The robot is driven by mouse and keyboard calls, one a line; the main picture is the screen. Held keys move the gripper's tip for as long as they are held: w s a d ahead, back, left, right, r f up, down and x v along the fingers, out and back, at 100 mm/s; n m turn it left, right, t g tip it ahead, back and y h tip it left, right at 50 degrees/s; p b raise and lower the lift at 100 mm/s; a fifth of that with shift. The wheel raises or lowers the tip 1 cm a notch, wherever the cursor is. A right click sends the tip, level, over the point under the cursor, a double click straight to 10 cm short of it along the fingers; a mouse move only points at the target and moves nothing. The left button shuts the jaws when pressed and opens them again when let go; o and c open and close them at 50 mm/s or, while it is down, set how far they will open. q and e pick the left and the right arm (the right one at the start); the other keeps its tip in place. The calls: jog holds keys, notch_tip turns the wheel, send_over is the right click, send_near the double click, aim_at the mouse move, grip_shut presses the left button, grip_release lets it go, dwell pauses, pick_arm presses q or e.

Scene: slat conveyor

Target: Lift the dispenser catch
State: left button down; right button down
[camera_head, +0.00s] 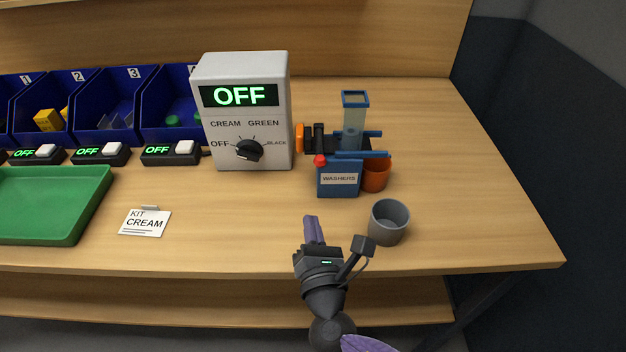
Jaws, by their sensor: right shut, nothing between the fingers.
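The washer dispenser (338,185) is a blue box with a white WASHERS label, on the right half of the table. A clear upright tube (354,122) with a blue rim rises from it. A small red part (320,160) sits at its upper front left corner. A black piece with an orange end (300,138) sticks out to the left; I cannot tell for sure which part is the catch. My right gripper (313,229) is shut and empty, in front of the dispenser and apart from it. My left gripper is not in view.
An orange cup (376,176) stands at the dispenser's right, a grey cup (388,222) in front. A white control box (274,132) reading OFF stands left. A green tray (97,212), a KIT CREAM card (145,223) and blue bins (105,122) are farther left. The table's right end is clear.

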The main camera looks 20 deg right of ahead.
aim_at(319, 145)
jog(key=w, duration=0.3)
jog(key=w+d, duration=0.1)
jog(key=w, duration=0.2)
jog(key=w+r, duration=0.1)
jog(key=w, duration=0.2)
jog(key=shift+w+d+b, duration=0.2)
jog(key=shift+w+b, duration=0.15)
jog(key=shift+b, duration=0.05)
jog(key=shift+s+d+r+p, duration=0.25)
jog(key=shift+s+r+p, duration=0.1)
jog(key=shift+r+p, duration=0.25)
jog(key=shift+s+d+r+p, duration=0.2)
jog(key=shift+s+r+p, duration=0.1)
jog(key=shift+r+p, duration=0.3)
jog(key=shift+s+d+r, duration=0.2)
jog(key=shift+s+r, duration=0.05)
jog(key=shift+r, duration=0.05)
